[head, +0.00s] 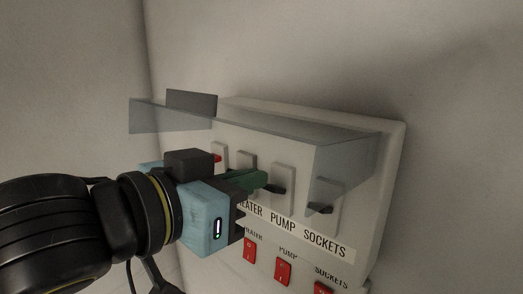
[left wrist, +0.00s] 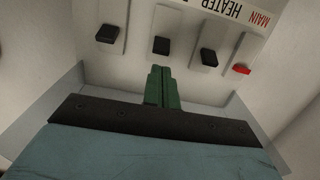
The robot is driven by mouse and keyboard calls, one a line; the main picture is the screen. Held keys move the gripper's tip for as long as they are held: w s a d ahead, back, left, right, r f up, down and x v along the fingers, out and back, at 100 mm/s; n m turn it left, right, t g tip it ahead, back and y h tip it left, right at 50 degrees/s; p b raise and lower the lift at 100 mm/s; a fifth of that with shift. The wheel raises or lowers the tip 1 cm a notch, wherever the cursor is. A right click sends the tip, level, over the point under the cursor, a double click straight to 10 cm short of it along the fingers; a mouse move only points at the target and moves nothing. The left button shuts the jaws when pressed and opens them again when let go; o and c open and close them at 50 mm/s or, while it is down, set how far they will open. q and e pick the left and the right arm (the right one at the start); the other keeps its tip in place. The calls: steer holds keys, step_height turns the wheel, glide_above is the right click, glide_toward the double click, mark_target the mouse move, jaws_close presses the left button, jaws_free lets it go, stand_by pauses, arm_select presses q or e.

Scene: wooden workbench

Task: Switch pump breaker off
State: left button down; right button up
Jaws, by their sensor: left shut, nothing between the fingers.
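The grey breaker panel (head: 390,150) has a row of levers above a label strip reading HEATER, PUMP, SOCKETS. The black pump lever (head: 276,189) sits above the word PUMP. It also shows in the left wrist view (left wrist: 161,46), where the picture is upside down. My left gripper (head: 262,179) is shut and empty, its green fingertips right beside the pump lever. In the left wrist view the fingertips (left wrist: 160,70) line up with that lever; I cannot tell whether they touch it.
A clear cover (head: 345,165) is swung open around the levers. The black sockets lever (head: 320,209), black heater lever (left wrist: 208,56) and red main lever (left wrist: 242,69) are close by. A red pump rocker (head: 283,271) sits below the label, between two other red rockers.

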mark_target(274, 189)
arm_select(q)
steer(key=shift+p+x, duration=0.8)
steer(key=shift+x, duration=0.55)
steer(key=shift+s, duration=0.15)
steer(key=shift+d+f, duration=0.1)
